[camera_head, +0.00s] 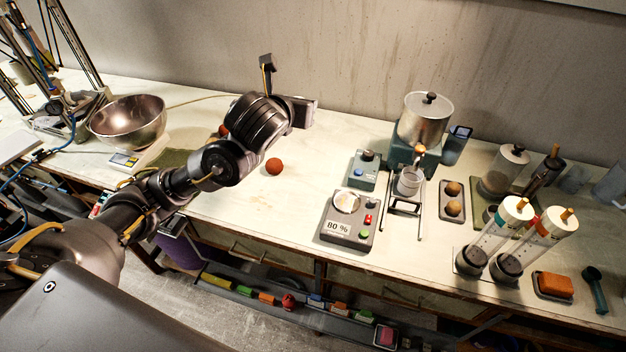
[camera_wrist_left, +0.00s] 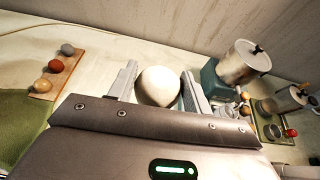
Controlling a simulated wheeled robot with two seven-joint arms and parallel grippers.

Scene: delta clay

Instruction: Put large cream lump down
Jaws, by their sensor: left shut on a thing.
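My left gripper (camera_head: 286,92) is raised over the back middle of the bench, its fingers towards the wall. In the left wrist view it (camera_wrist_left: 159,88) is shut on the large cream lump (camera_wrist_left: 158,87), a smooth round ball between the two grey fingers. In the head view the lump is hidden behind my wrist and gripper. I cannot tell from these views how high it is above the bench top (camera_head: 250,210). My right gripper is not in view.
A brick-red ball (camera_head: 273,166) lies on the bench near my forearm. A metal bowl (camera_head: 128,121) stands left. A scale marked 80 % (camera_head: 347,222), a pot on a blue-green machine (camera_head: 426,118) and two clear cylinders stand right. The bench between ball and scale is clear.

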